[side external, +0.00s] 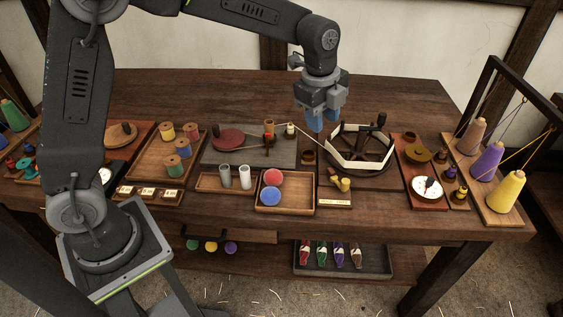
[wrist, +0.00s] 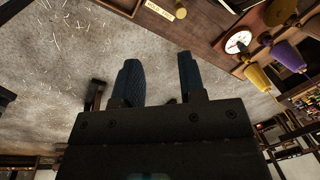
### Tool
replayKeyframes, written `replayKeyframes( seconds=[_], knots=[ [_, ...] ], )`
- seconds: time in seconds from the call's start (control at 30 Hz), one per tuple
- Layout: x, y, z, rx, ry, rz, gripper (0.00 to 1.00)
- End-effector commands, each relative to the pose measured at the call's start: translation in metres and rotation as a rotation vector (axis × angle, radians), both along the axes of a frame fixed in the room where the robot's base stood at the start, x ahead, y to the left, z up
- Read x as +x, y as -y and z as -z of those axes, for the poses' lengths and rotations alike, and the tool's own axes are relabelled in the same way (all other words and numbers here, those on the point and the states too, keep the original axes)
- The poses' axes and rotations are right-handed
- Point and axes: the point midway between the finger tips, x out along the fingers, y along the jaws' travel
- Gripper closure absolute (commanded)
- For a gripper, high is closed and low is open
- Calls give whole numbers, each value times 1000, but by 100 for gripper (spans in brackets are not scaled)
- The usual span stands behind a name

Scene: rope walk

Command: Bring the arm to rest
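My gripper (side external: 322,118) has blue fingers and hangs above the back middle of the wooden table (side external: 390,92), just left of the round winding wheel (side external: 360,148). Its fingers point down and touch nothing that I can see. In the wrist view my gripper (wrist: 158,62) shows two dark blue fingers with a clear gap between them and nothing held. The floor (wrist: 60,60) shows behind the fingers there. The arm is bent, with its upper links raised over the left side of the table.
A grey board (side external: 225,158) with a red disc lies left of my gripper. A tray (side external: 285,207) holds a red and a blue ball. Spools stand in a tray (side external: 147,170) at left. Yarn cones, including a yellow one (side external: 506,192), stand below a dark frame at right.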

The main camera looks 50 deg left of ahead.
Motion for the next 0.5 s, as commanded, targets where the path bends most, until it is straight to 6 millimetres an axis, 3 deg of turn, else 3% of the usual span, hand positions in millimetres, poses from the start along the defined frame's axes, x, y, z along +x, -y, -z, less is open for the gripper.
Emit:
replayKeyframes(
  seconds=[0.03, 0.2, 0.33, 0.5],
  knots=[
    [-17, -7, -19, -19, 27, -101, 63],
    [-74, -27, -58, -96, 95, -453, 63],
    [-121, -40, -74, -171, 142, -720, 63],
    [-181, -53, -80, -289, 199, -1059, 63]
  ],
)
